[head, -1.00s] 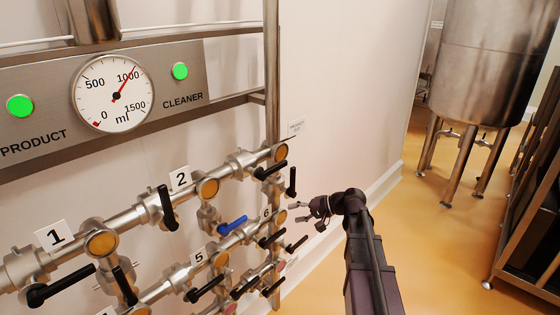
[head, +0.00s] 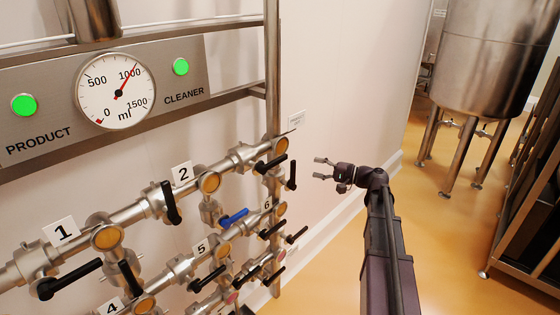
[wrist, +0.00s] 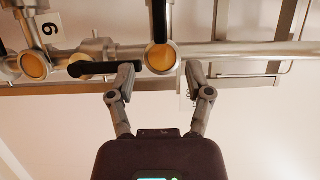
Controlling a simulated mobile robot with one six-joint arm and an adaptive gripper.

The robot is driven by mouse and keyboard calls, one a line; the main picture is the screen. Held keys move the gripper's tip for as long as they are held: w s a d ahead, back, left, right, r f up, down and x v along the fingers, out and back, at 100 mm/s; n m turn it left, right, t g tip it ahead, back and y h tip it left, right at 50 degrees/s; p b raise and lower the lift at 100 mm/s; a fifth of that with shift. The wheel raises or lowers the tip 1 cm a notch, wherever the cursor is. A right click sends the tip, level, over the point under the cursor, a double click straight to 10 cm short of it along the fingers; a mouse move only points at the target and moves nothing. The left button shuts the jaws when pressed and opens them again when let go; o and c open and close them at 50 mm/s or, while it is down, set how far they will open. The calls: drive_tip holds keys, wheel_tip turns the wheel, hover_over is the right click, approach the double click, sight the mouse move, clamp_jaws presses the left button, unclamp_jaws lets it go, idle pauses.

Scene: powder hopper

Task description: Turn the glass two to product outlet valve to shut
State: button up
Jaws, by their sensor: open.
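The sight glass by label 2 (head: 208,183) sits on the upper pipe, with a black lever (head: 170,202) hanging down to its left. To its right, at the pipe's end, are a nearly level black lever (head: 270,166) and a hanging black lever (head: 291,174). I cannot tell which lever is the product outlet valve of glass two. My gripper (head: 324,168) is open and empty, right of the pipe end and apart from it. In the wrist view my open fingers (wrist: 160,78) appear below a sight glass (wrist: 161,56) and beside a black lever (wrist: 92,68).
A blue lever (head: 234,216) and lower pipes with several black levers lie below. The gauge panel (head: 190,80) and frame post (head: 272,70) stand above and behind. A steel tank (head: 486,55) stands at the back right. Floor between is clear.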

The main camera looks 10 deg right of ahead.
sight(282, 161)
drive_tip(key=x, duration=1.3)
drive_tip(key=shift+w+a, duration=0.2)
drive_tip(key=shift+a, duration=0.15)
clamp_jaws()
